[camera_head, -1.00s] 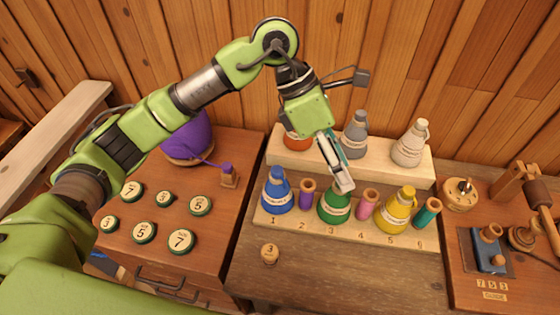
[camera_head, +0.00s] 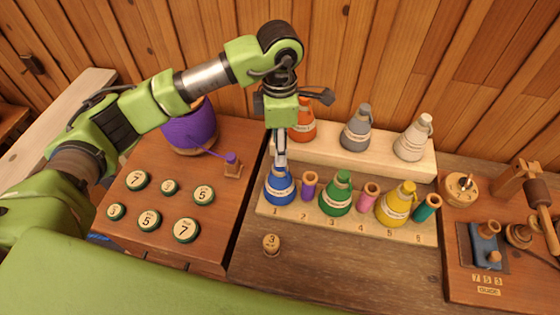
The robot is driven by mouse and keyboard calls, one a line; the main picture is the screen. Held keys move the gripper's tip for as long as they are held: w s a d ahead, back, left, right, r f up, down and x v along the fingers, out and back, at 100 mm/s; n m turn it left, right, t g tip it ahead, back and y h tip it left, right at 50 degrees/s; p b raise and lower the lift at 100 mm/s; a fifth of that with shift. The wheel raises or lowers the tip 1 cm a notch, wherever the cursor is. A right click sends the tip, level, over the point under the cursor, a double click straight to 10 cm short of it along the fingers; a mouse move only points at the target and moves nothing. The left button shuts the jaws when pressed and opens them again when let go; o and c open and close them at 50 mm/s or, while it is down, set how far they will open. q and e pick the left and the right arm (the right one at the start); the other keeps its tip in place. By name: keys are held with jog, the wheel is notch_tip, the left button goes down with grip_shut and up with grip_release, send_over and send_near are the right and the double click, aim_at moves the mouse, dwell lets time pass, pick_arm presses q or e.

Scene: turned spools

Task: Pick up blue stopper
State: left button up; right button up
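The blue stopper (camera_head: 279,188) is a cone-shaped blue piece with a white label band. It stands upright above the number 1 at the left end of the front rack (camera_head: 345,226). My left gripper (camera_head: 280,163) points straight down directly over its top. The fingertips reach the top of the blue stopper and hide its knob. The fingers are seen nearly edge-on, so I cannot tell whether they are open or closed, or touching it. My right gripper is not in view.
A small purple spool (camera_head: 309,186) stands close to the right, then a green stopper (camera_head: 337,197), a pink spool and a yellow stopper (camera_head: 396,205). Behind, an orange stopper (camera_head: 302,125) is partly hidden by my arm. Numbered discs lie on the left cabinet.

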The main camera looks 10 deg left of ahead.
pick_arm(q)
notch_tip(320, 180, down, 4)
jog(key=shift+s+f+p, duration=0.15)
jog(key=shift+f+p, duration=0.05)
jog(key=shift+p, duration=1.05)
jog(key=shift+f, duration=0.3)
jog(key=c, duration=0.8)
jog(key=shift+r, duration=0.15)
